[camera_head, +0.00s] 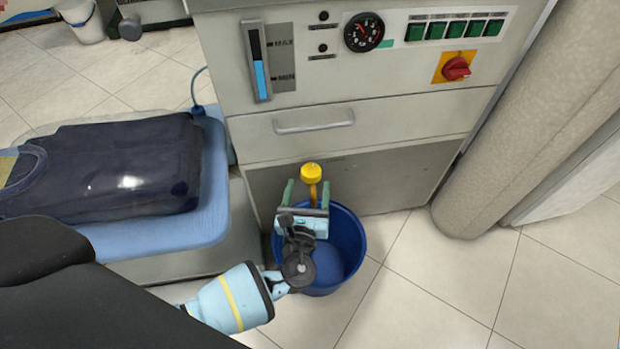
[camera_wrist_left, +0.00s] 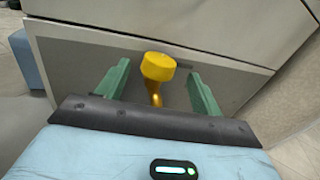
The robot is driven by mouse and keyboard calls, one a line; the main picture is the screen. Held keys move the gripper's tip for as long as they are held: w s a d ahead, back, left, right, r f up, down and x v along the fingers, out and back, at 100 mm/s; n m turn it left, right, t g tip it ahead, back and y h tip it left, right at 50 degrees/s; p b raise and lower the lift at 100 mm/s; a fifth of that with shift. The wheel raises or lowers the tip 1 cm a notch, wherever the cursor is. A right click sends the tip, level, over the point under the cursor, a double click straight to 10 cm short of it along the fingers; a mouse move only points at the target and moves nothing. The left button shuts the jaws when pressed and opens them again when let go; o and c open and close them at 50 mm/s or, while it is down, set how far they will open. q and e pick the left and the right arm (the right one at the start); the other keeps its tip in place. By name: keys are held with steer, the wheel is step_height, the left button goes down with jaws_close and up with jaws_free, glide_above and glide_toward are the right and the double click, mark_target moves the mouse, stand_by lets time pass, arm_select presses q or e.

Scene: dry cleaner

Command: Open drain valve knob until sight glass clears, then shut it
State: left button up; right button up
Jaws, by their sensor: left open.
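The yellow drain valve knob (camera_head: 311,173) sits on a yellow pipe low on the front of the grey machine. In the left wrist view the knob (camera_wrist_left: 158,67) lies between and a little beyond my green fingers. My left gripper (camera_head: 306,192) is open, its fingers on either side of the knob's pipe, with no visible contact. The left wrist view shows the same gripper (camera_wrist_left: 160,84) empty. The sight glass (camera_head: 258,62) is a vertical tube with blue liquid, its level between MIN and MAX. My right gripper is not in view.
A blue bucket (camera_head: 350,240) stands on the tiled floor below the valve. A drawer handle (camera_head: 313,122), a gauge (camera_head: 364,32) and a red switch (camera_head: 456,68) are on the machine. An ironing board with a dark garment (camera_head: 110,165) is at left. A beige column (camera_head: 530,130) stands right.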

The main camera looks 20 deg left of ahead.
mark_target(309, 179)
arm_select(q)
steer(key=shift+x, duration=1.2)
steer(key=shift+w+a+b, duration=0.15)
steer(key=shift+w+b, duration=0.2)
steer(key=shift+w, duration=0.2)
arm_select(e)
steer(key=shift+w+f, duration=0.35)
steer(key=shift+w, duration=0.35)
